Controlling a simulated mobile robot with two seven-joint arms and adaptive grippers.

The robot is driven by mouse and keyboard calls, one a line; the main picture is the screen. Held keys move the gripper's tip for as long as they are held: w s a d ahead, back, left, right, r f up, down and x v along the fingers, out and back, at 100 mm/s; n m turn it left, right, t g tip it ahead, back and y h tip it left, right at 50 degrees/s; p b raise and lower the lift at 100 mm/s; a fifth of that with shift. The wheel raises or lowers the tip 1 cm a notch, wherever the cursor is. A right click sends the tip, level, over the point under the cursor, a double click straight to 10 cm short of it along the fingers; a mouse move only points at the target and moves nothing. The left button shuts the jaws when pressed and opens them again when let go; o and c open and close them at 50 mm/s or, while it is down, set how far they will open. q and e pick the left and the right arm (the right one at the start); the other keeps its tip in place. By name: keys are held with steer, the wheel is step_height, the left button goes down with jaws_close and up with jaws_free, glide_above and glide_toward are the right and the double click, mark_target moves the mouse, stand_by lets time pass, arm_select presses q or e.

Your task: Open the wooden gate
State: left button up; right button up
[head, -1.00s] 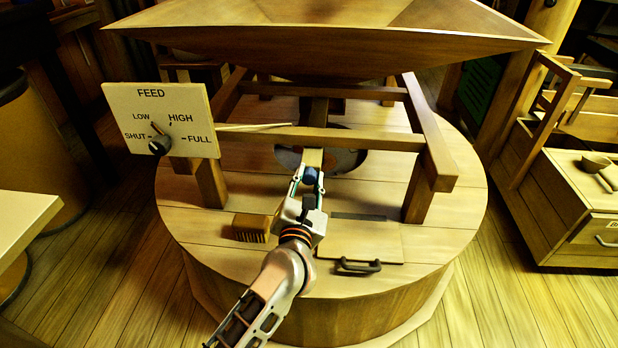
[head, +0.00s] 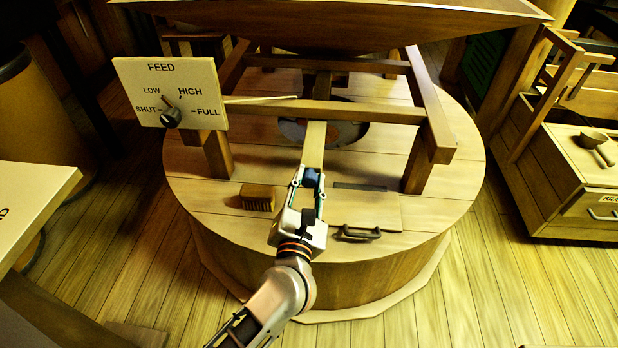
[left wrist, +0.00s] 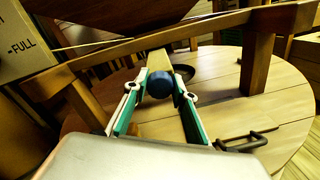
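The wooden gate (head: 314,143) is a pale flat bar that runs out toward me from under the front rail of the hopper frame. A dark blue knob (head: 311,177) sits on its near end. My left gripper (head: 310,181) has a finger on each side of this knob and is shut on it. In the left wrist view the knob (left wrist: 160,85) fills the space between the fingertips, with the bar (left wrist: 158,61) behind it. The far end of the bar is hidden under the hopper. My right gripper is not in view.
The FEED panel (head: 172,93) with its dial stands left of the bar. A brush (head: 257,197) and a hatch handle (head: 357,233) lie on the round wooden cover (head: 440,200), either side of my gripper. The wooden rail (head: 350,113) crosses above the bar.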

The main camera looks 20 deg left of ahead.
arm_select(q)
steer(key=shift+o, duration=1.2)
steer(key=v, duration=1.2)
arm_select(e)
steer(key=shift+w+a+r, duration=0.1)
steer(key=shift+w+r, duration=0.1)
arm_select(q)
steer(key=shift+f, duration=0.1)
